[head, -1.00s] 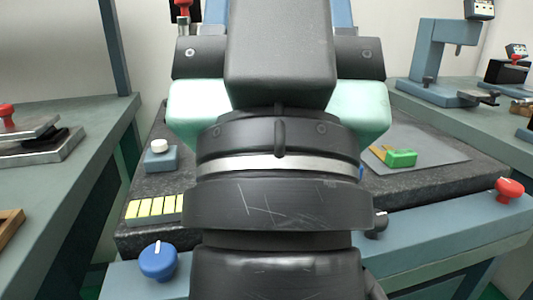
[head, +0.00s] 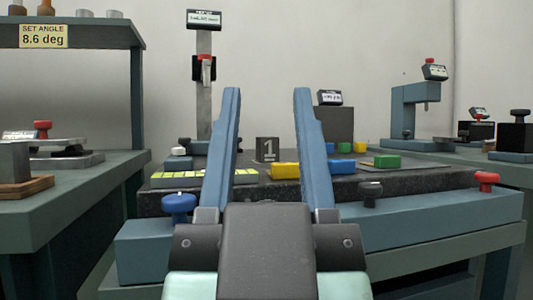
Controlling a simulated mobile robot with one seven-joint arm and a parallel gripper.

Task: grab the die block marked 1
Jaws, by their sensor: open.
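The die block marked 1 (head: 267,150) is a small dark block with a pale numeral on its front face. In the head view it stands upright on the dark granite plate (head: 420,182), towards its back. My gripper (head: 267,95) is open and empty, with its two blue fingers (head: 312,150) spread wide. The block shows in the gap between the fingers, beyond them and apart from them. The block's lower edge sits close to a yellow block (head: 284,170) on its right; I cannot tell if they touch.
Blue (head: 341,166) and green (head: 387,161) blocks lie right of the yellow one. A yellow-green strip (head: 190,178) and a height gauge (head: 204,90) are at left. A blue knob (head: 179,205) and red knob (head: 486,180) stand on the front rail. A grey box (head: 335,124) stands behind.

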